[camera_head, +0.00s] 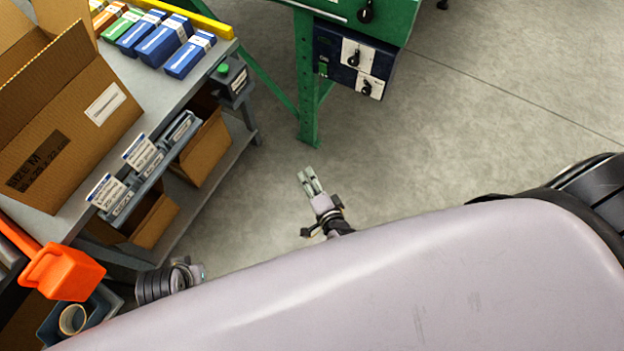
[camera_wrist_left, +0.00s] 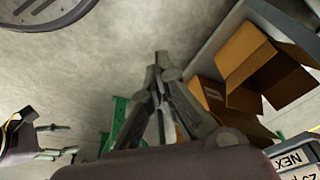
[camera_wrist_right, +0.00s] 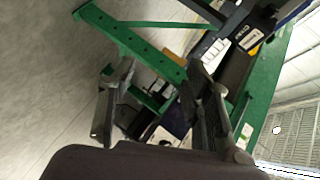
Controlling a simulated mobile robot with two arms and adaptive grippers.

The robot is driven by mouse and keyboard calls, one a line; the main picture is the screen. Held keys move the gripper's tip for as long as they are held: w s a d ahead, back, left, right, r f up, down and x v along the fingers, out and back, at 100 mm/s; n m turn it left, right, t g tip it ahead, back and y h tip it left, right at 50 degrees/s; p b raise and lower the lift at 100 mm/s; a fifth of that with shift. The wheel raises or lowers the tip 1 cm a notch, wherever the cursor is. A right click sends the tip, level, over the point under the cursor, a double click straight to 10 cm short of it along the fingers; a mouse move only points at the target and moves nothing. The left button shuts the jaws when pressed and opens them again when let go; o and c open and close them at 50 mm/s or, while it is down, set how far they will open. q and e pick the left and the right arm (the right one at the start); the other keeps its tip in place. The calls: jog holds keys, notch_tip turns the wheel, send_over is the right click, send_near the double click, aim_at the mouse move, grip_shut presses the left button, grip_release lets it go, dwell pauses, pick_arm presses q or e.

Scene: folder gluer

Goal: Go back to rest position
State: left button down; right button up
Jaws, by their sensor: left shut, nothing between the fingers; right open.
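My right gripper (camera_head: 307,174) points away over bare floor, left of my body's middle, and holds nothing. In the right wrist view its two fingers (camera_wrist_right: 158,85) stand wide apart, with a green frame and dark boxes beyond them. My left gripper (camera_wrist_left: 161,58) is shut with its fingertips together and nothing between them. In the left wrist view, my right gripper (camera_wrist_left: 65,142) also shows at the left edge. In the head view, part of my left arm shows low at the left, but I cannot make out the left gripper's fingers.
A grey workbench (camera_head: 84,192) with a large cardboard box (camera_head: 75,120) and several blue cartons (camera_head: 163,42) stands at the left. Open boxes (camera_head: 203,146) sit on its lower shelf. An orange thing (camera_head: 66,272) is near lower left. A green machine (camera_head: 307,90) stands ahead. Floor (camera_head: 440,120) at right is clear.

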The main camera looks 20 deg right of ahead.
dwell(0.6)
pick_arm(q)
jog(key=s+f+p, duration=0.3)
jog(key=s+f, duration=0.1)
jog(key=f, duration=0.6)
jog(key=s+a+f+g+p, duration=0.1)
jog(key=s+f+p, duration=0.1)
jog(key=s+f, duration=0.3)
jog(key=s+a+f+g+p, duration=0.1)
jog(key=s+f, duration=0.4)
jog(key=s, duration=0.5)
jog(key=shift+s+a+f+p, duration=0.2)
jog(key=shift+s+a+p, duration=0.2)
jog(key=shift+a+p, duration=0.45)
pick_arm(e)
jog(key=s+d+f+n+g, duration=0.3)
jog(key=s+f+n+g, duration=0.1)
jog(key=s, duration=0.7)
jog(key=s+d+f+n+g, duration=0.3)
jog(key=s+n, duration=0.4)
jog(key=s, duration=0.5)
jog(key=s+d+f+n+g, duration=0.3)
jog(key=s+f+n+g, duration=0.2)
jog(key=s, duration=0.7)
jog(key=shift+f+n+g, duration=0.3)
jog(key=shift+f+n, duration=0.1)
jog(key=shift+f, duration=0.2)
pick_arm(q)
jog(key=shift+d, duration=0.2)
